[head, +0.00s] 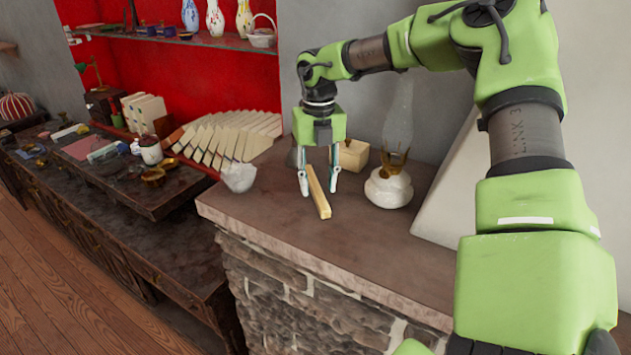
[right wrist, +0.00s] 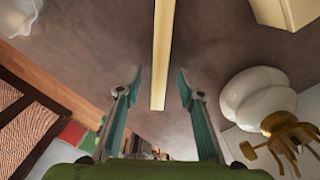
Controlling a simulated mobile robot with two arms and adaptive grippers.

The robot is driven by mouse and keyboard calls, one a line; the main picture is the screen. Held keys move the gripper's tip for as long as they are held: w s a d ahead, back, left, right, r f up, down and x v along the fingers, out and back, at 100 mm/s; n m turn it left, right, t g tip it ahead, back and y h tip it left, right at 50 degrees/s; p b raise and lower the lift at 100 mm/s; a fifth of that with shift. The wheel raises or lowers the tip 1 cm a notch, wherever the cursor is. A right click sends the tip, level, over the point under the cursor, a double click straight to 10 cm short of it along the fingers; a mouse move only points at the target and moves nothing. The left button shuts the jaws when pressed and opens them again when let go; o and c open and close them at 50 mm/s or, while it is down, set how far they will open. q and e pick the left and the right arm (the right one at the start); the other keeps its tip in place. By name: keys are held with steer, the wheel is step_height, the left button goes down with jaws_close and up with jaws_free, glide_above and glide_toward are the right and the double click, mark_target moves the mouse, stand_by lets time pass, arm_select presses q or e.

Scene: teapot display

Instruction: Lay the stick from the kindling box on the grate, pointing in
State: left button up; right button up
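A pale wooden stick (head: 319,197) appears to lie on the brown top of a stone ledge, its near end toward the ledge's front. My right gripper (head: 318,187) points down over it, with one finger on each side. The right wrist view shows the stick (right wrist: 161,55) running between the fingertips of my right gripper (right wrist: 159,78), with a gap on both sides, so the gripper is open and not holding it. No kindling box or grate can be made out for certain. My left gripper is not in view.
On the ledge (head: 270,215), a white lamp (head: 388,188) with a glass chimney stands just right of the gripper. A small wooden box (head: 353,155) is behind it, and a white bowl (head: 239,177) to the left. The ledge's front left is bare.

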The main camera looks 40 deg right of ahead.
steer(key=shift+f, duration=0.7)
jaws_close()
steer(key=shift+w+r, duration=0.1)
steer(key=shift+r, duration=0.05)
